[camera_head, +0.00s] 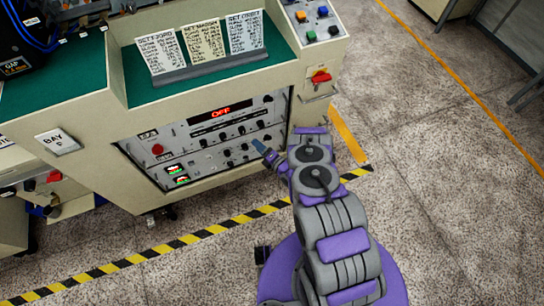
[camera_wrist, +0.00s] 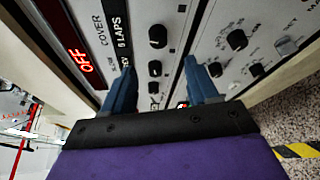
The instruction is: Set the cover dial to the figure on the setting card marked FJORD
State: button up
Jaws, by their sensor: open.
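A sloped stand on the cabinet holds three setting cards. The left one (camera_head: 165,52) seems headed FJORD; its figures are too small to read. The control panel (camera_head: 215,140) on the cabinet front has rows of black knobs and a red OFF display (camera_head: 220,112), also in the wrist view (camera_wrist: 72,48). The wrist view shows the words COVER and LAPS beside the display, near a large black knob (camera_wrist: 158,36); I cannot tell for sure that it is the cover dial. My gripper (camera_wrist: 158,62) is open at the panel, small knobs (camera_wrist: 155,69) showing between its blue fingers.
A red switch (camera_head: 320,77) sticks out at the cabinet's right corner. Coloured buttons (camera_head: 310,22) sit on the top right. A red button (camera_head: 157,149) is on the panel's left. Black-yellow tape (camera_head: 190,239) marks the floor. Open floor lies to the right.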

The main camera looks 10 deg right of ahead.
jog(key=v, duration=0.8)
